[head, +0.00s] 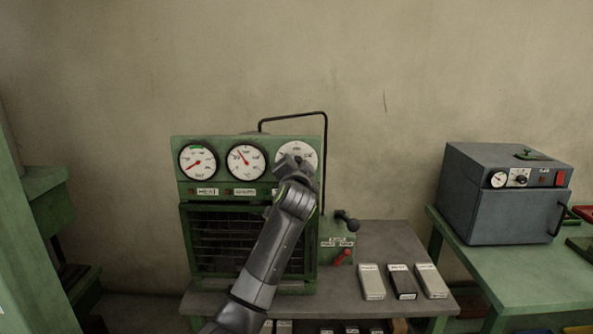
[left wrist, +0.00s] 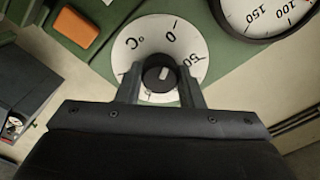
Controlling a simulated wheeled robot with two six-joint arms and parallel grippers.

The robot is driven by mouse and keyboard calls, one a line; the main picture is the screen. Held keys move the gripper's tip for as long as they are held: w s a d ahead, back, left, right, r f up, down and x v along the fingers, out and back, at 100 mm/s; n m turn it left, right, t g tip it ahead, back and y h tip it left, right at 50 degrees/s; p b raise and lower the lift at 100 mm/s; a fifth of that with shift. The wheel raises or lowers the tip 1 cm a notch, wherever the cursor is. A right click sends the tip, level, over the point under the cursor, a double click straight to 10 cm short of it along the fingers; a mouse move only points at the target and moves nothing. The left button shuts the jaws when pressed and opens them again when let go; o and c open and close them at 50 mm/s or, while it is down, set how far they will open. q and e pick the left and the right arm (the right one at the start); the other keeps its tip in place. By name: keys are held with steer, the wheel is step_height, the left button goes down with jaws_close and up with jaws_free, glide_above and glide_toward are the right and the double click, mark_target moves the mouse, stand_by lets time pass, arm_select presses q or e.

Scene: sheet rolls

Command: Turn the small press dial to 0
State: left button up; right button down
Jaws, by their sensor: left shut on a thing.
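A green press (head: 250,230) has a panel with three round white dials. The right dial (head: 297,149) shows behind my left gripper (head: 295,166); its lower part is hidden. In the left wrist view this dial face (left wrist: 145,30) carries 0, 50 and °C, with a black knob (left wrist: 160,74) at its centre. My left gripper (left wrist: 160,84) is shut on that knob, one finger each side. The knob's white mark tilts slightly right of upward, roughly toward the 0; its exact setting is hard to tell. My right gripper is not in view.
A grey box (head: 500,205) with a small gauge and knob stands on a green table at right. Several small blocks (head: 403,283) lie on the grey bench (head: 383,240). The neighbouring gauge (head: 246,161) is close left. A red lever (head: 342,257) sits right of the press.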

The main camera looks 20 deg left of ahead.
arm_select(q)
steer(key=shift+f+n, duration=0.1)
steer(key=shift+n, duration=0.2)
stand_by(0.4)
steer(key=o, duration=1)
steer(key=shift+s, duration=0.1)
steer(key=b+v, duration=0.4)
steer(key=v, duration=1.3)
steer(key=shift+b, duration=0.4)
steer(key=shift+s, duration=0.15)
